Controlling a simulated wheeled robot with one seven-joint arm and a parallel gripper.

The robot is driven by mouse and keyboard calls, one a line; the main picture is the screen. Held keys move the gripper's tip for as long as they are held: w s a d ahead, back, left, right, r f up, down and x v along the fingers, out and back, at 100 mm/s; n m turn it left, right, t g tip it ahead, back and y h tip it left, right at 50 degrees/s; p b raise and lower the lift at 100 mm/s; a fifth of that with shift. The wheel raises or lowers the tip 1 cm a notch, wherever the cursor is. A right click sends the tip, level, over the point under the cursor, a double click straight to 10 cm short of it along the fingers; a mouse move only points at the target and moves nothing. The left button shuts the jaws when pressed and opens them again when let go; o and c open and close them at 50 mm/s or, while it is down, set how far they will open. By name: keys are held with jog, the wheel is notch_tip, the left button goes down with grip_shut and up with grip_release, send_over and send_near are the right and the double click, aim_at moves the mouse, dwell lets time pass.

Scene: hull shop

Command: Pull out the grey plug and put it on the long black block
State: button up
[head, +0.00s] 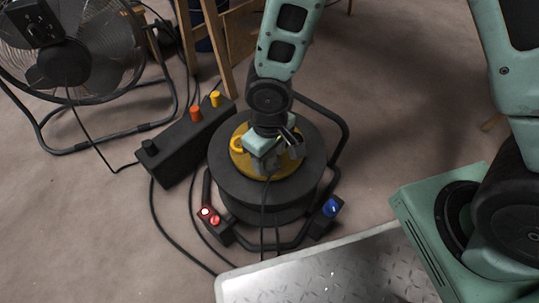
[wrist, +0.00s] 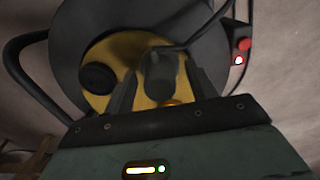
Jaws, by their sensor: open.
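The grey plug (wrist: 160,78) stands on the yellow face (wrist: 124,48) of a dark cable reel, with a cable running from its top. In the wrist view it shows between the two fingers of my open gripper (wrist: 160,88), with slight gaps; I cannot tell whether either finger touches it. In the head view my gripper (head: 272,146) is low over the reel's yellow centre (head: 238,158) and largely hides the plug. The long black block (head: 181,153) lies on the floor left of the reel. A black, an orange and a yellow piece stand on its top.
The reel drum (head: 226,188) sits in a black tube frame with red (head: 214,219) and blue (head: 331,207) fittings. A fan (head: 80,60) and a wooden stand (head: 220,50) are behind left. A metal tread plate (head: 340,275) lies in front. Cables cross the floor between block and reel.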

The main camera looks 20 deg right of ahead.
jog(key=shift+c, duration=0.3)
grip_shut()
jog(key=shift+r, duration=0.2)
jog(key=shift+r+p, duration=2.85)
jog(key=shift+p, duration=0.05)
